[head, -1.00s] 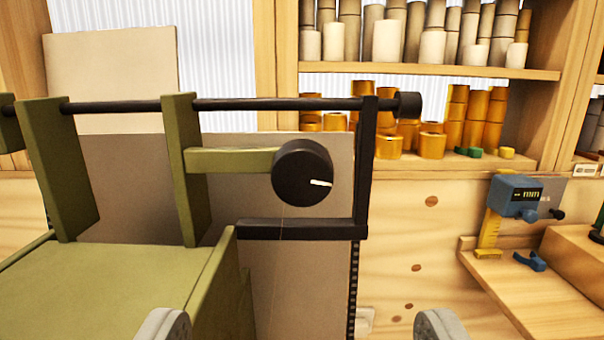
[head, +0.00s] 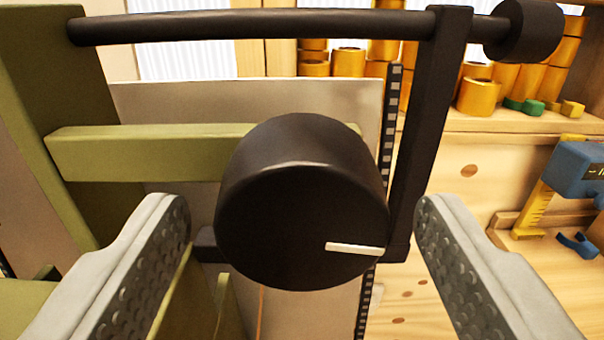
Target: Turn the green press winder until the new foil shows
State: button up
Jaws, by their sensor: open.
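The green press (head: 60,110) fills the left of the view, with a green arm (head: 140,153) reaching right to the winder. The winder is a round black knob (head: 290,205) with a white mark (head: 354,248) on its face, pointing right and slightly down. My gripper (head: 302,225) is open, one grey finger on each side of the knob. I see a gap between the knob and each finger. A grey panel (head: 200,105) stands behind the knob. I cannot tell new foil from old here.
A black rod (head: 250,25) runs across above the knob, ending in a black end piece (head: 530,30). A black upright bar (head: 430,140) stands close on the right. Gold foil rolls (head: 480,95) sit on a shelf behind. A blue device (head: 585,170) is at far right.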

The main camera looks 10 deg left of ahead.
jog(key=shift+w, duration=0.4)
jog(key=c, duration=1)
jog(key=shift+m, duration=0.3)
